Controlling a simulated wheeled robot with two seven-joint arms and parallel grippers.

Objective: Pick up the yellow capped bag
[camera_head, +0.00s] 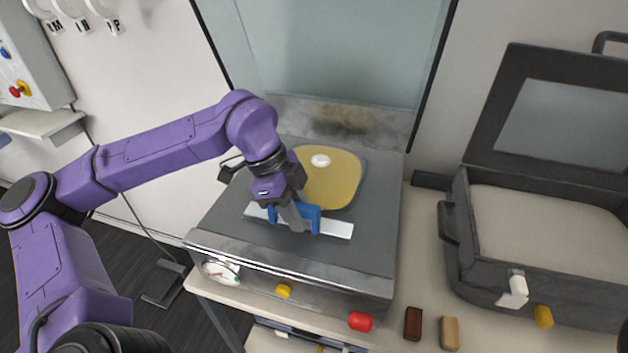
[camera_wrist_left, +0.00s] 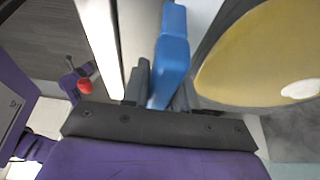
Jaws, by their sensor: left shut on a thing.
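The yellow capped bag (camera_head: 333,180), with a round white cap, lies flat on the dark top of a metal unit, behind my left gripper. In the left wrist view the yellow bag (camera_wrist_left: 262,60) shows at the right, apart from the fingers. My left gripper (camera_head: 296,217) points down and is shut on the blue handle (camera_head: 312,215) of a white bar (camera_head: 338,230) in front of the bag. The blue handle (camera_wrist_left: 172,55) sits between the fingers in the wrist view. Whether the bar touches the surface, I cannot tell. My right gripper is not in view.
The metal unit (camera_head: 300,268) has a gauge and a yellow knob in front. An open dark case (camera_head: 545,292) stands at the right. A red piece (camera_head: 360,322), a brown block (camera_head: 413,324) and a tan block (camera_head: 449,333) lie at the front. A glass panel (camera_head: 345,50) rises behind.

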